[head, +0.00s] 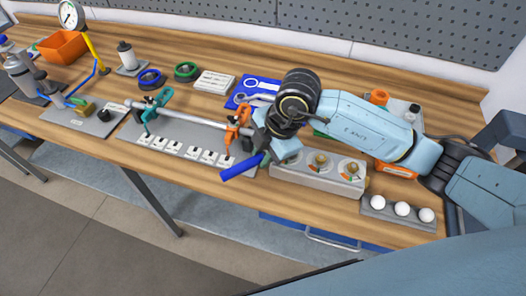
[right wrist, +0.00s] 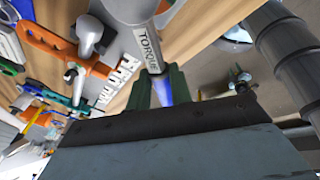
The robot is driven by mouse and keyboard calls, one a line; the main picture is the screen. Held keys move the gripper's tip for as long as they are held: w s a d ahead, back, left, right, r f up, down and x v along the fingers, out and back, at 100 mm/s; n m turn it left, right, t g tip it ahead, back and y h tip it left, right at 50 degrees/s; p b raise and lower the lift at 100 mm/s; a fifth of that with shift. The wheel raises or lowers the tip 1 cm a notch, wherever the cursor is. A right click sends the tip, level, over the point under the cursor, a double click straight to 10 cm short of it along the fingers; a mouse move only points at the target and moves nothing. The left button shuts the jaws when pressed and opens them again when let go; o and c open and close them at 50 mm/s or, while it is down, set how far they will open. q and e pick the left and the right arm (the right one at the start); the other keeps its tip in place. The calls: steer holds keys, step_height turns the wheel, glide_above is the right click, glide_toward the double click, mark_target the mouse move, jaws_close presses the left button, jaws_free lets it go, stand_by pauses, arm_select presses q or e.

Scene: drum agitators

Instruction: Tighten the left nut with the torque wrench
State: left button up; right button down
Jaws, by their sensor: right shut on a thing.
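The torque wrench has a blue handle (head: 241,167) that sticks out low and left of my right gripper (head: 264,148). In the right wrist view, the green fingers of this gripper (right wrist: 160,88) are shut around the wrench, and its grey shaft (right wrist: 150,48) reads "TORQUE". A grey block (head: 318,182) at the table front carries brass nuts with small coloured dials. The middle nut (head: 320,159) and the right nut (head: 350,168) show. The left nut is mostly hidden by my gripper, so I cannot tell whether the wrench touches it. My left gripper is out of view.
An orange clamp (head: 238,122) and a teal clamp (head: 153,110) hold a grey rod left of my gripper. White balls (head: 402,208) sit in a tray at right. A blue mat (head: 243,93) with wrenches lies behind. An orange bin (head: 62,46) is far left.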

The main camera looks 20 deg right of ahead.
steer(key=shift+r+p, duration=0.95)
steer(key=shift+p, duration=0.05)
stand_by(1.5)
